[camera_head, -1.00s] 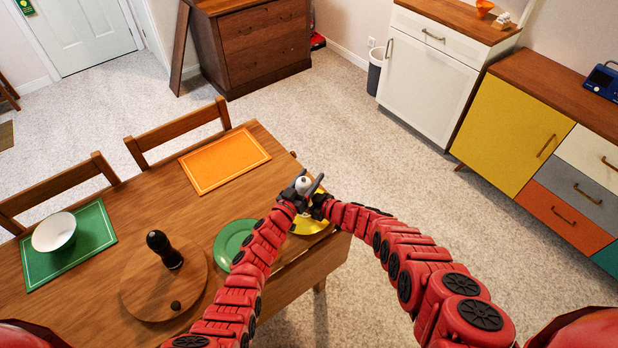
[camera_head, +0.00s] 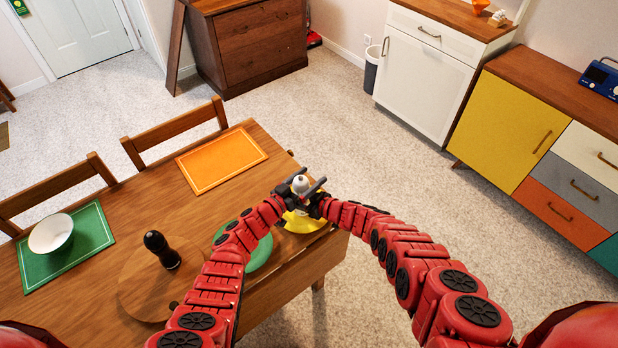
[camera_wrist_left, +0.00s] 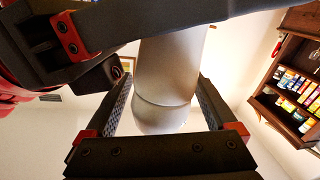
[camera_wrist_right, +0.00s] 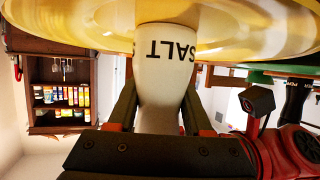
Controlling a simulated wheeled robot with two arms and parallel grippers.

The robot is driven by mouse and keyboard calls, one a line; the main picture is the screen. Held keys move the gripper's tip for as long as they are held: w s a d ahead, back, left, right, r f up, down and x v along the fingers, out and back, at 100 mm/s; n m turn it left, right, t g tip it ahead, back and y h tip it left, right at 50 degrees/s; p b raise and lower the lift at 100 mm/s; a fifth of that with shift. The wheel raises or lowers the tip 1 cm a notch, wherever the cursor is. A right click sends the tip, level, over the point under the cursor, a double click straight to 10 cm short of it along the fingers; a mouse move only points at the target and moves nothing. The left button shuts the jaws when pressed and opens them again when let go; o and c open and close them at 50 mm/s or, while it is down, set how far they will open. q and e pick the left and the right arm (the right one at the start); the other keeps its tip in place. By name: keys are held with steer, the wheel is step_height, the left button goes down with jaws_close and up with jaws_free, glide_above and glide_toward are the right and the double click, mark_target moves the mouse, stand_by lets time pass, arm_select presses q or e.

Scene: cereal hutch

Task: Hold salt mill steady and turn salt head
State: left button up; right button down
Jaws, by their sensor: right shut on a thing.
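The white salt mill (camera_head: 300,185) stands at the right end of the wooden table, over a yellow plate (camera_head: 303,223). Its SALT lettering shows upside down in the right wrist view (camera_wrist_right: 168,58). My right gripper (camera_wrist_right: 158,100) is shut on the mill's body, above the plate. My left gripper (camera_wrist_left: 165,85) has its fingers on either side of the mill's rounded head (camera_wrist_left: 163,118), with narrow gaps visible beside it; it looks open. In the head view, both grippers crowd around the mill and hide much of its body.
A dark pepper mill (camera_head: 161,249) stands on a round wooden board (camera_head: 140,285) to the left. A green plate (camera_head: 258,255) lies partly behind my left arm. A white bowl (camera_head: 50,234) sits on a green mat (camera_head: 92,228). An orange mat (camera_head: 222,160) lies clear.

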stand_by(0.3)
arm_select(q)
glide_toward(298, 191)
steer(key=w+d, duration=0.2)
steer(key=w, duration=0.1)
steer(key=shift+w, duration=0.2)
steer(key=shift+w+d+r+t, duration=0.1)
steer(key=shift+r+t, duration=0.2)
steer(key=d+n+t+y, duration=0.1)
steer(key=y, duration=0.1)
steer(key=s+d+n+t+y, duration=0.1)
steer(key=n+y, duration=0.1)
steer(key=d+n+t+y, duration=0.1)
steer(key=n+y, duration=0.1)
steer(key=shift+s+d+f+t+y, duration=0.15)
steer(key=shift+s+t+y, duration=0.1)
steer(key=shift+t+y, duration=0.15)
steer(key=x, duration=1.1)
steer(key=shift+w, duration=0.1)
